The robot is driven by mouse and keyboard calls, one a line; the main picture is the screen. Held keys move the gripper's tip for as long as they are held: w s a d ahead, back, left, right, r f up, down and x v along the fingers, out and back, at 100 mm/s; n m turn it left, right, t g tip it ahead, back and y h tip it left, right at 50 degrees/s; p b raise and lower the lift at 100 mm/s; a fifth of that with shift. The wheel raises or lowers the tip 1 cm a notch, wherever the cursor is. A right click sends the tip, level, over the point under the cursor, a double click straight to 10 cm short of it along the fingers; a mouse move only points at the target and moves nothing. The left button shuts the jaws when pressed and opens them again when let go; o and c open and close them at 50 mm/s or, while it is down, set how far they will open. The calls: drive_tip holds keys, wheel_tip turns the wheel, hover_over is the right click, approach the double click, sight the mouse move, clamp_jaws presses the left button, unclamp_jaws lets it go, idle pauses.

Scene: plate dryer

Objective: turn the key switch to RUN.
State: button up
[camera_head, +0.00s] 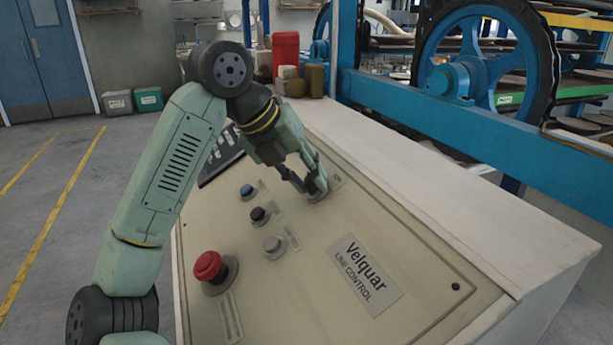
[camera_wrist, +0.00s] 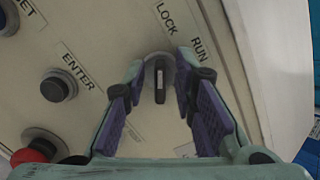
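The key switch (camera_wrist: 160,82) is a dark key with a pale stripe in a round grey base. In the wrist view its key stands upright in the picture, its upper end nearer the LOCK label (camera_wrist: 167,17) than the RUN label (camera_wrist: 198,50) up to the right. My gripper (camera_head: 308,182) is low over the panel at this switch. Its two fingers are apart, one on each side of the key, with gaps visible between them and the key. In the head view the fingers largely hide the key, and only part of the round base (camera_head: 317,195) shows.
The sloped control panel (camera_head: 385,235) also carries a red mushroom button (camera_head: 208,266), a blue button (camera_head: 246,191), a black button (camera_head: 259,214) and a grey button (camera_head: 273,244). Red and brown containers stand behind the panel. Blue machinery with a wheel (camera_head: 465,80) stands right.

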clamp_jaws()
idle(0.5)
drive_tip(key=shift+f+m+b, duration=0.1)
drive_tip(key=shift+m+b, duration=0.35)
drive_tip(key=shift+m, duration=0.55)
drive_tip(key=m+b, duration=0.1)
drive_tip(key=m, duration=0.2)
drive_tip(key=shift+m+h, duration=0.3)
drive_tip(key=m, duration=0.3)
drive_tip(key=m+g, duration=0.1)
drive_tip(key=m, duration=0.2)
drive_tip(key=shift+s+d+m, duration=0.15)
drive_tip(key=shift+m, duration=0.15)
drive_tip(key=shift+o, duration=0.8)
unclamp_jaws()
drive_tip(key=shift+r, duration=0.2)
